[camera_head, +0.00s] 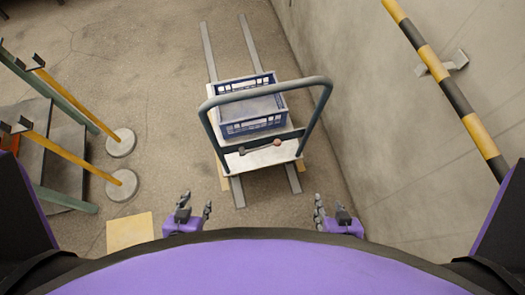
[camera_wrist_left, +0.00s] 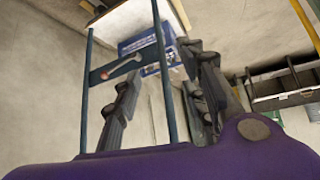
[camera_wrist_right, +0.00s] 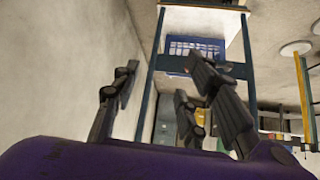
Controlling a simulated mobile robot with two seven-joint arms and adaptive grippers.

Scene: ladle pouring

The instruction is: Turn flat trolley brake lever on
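The flat trolley (camera_head: 262,158) stands ahead of me in the head view, with a dark tubular handle (camera_head: 205,120) on its near side. The brake lever (camera_head: 262,146) lies across the trolley's near end and has a reddish knob; it also shows in the left wrist view (camera_wrist_left: 122,67). My left gripper (camera_head: 194,210) is open and empty, nearer to me than the trolley and left of it. My right gripper (camera_head: 330,212) is open and empty, nearer to me and to the right. Neither touches the trolley or the lever.
A blue crate (camera_head: 250,115) sits on the trolley, which stands over two grey floor rails (camera_head: 236,190). A wall with a striped yellow-black bar (camera_head: 448,88) is on the right. Yellow posts on round bases (camera_head: 121,143) stand at left. The floor before the trolley is clear.

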